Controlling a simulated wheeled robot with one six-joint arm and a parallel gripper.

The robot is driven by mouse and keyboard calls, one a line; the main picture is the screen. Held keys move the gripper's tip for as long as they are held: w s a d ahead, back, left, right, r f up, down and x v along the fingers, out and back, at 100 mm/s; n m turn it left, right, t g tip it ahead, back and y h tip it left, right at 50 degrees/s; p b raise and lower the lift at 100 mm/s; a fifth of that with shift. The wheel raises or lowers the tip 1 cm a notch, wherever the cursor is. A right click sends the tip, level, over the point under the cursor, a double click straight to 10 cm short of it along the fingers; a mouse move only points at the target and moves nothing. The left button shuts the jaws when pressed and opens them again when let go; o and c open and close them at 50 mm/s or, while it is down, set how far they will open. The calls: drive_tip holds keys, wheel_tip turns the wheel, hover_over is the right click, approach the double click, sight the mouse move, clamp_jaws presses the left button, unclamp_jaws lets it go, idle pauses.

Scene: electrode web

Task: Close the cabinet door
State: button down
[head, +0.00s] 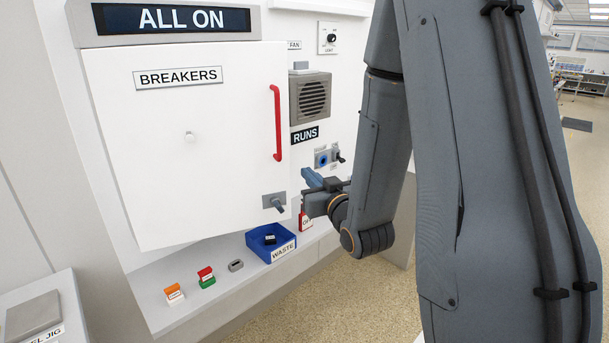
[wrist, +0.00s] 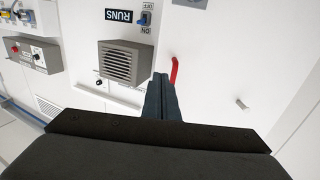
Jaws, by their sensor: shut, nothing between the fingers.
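The white cabinet door (head: 165,190), labelled BREAKERS, covers the cabinet front in the head view. Its red handle (head: 277,122) is upright near the right edge, with a grey latch (head: 275,202) below and a pale knob (head: 190,137) mid-door. My gripper (head: 308,178) is shut and empty beside the door's lower right edge, right of the latch. In the wrist view my gripper (wrist: 160,80) points at the white door (wrist: 215,50) beside the red handle (wrist: 174,70), which it partly hides. Contact is unclear.
A grey vent box (head: 310,97), a RUNS label (head: 304,135) and switches are on the panel right of the door. Below is a ledge with a blue WASTE bin (head: 262,246) and several small coloured blocks. An ALL ON sign (head: 180,19) is above. Open floor lies to the right.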

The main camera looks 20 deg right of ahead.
sight(287, 153)
drive_tip(key=shift+w+f+b, duration=0.15)
drive_tip(key=shift+w+b, duration=0.85)
drive_tip(key=shift+b, duration=1.15)
drive_tip(key=w+p, duration=0.1)
drive_tip(key=w, duration=0.2)
drive_tip(key=w+p, duration=0.1)
drive_tip(key=w, duration=0.3)
drive_tip(key=w+p, duration=0.2)
drive_tip(key=w, duration=0.2)
drive_tip(key=shift+w+a, duration=0.25)
drive_tip(key=shift+a, duration=0.1)
